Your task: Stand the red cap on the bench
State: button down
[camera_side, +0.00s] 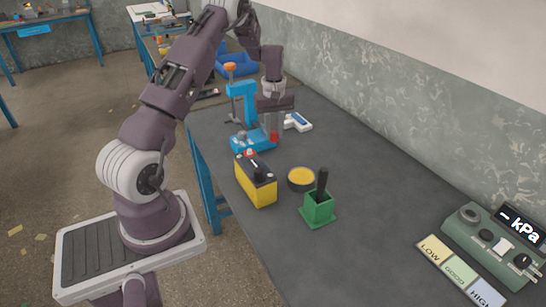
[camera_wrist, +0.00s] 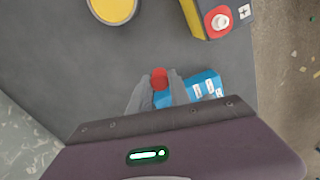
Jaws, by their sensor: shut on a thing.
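The red cap (camera_side: 274,137) is at the fingertips of my gripper (camera_side: 274,126), beside the blue press and above or on the dark bench (camera_side: 345,150). Whether its lower end touches the bench I cannot tell. In the wrist view the red cap (camera_wrist: 159,79) sits between the two grey fingers of my gripper (camera_wrist: 158,88), which are shut on it. The yellow battery (camera_side: 262,190) with a black top stands nearer the camera. In the wrist view its corner shows a white post in a red ring (camera_wrist: 220,20).
A blue press (camera_side: 243,105) stands just left of my gripper. A white and blue device (camera_side: 298,122) lies to its right. A yellow-topped tin (camera_side: 301,179) and a green holder (camera_side: 318,209) with a black handle are nearer. A kPa gauge (camera_side: 495,240) and label cards (camera_side: 460,270) lie far right.

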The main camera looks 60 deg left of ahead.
aim_at(274, 161)
notch_tip(274, 161, down, 8)
jog(key=shift+f, duration=0.1)
jog(key=c, duration=1.2)
grip_release()
jog(key=shift+f, duration=0.1)
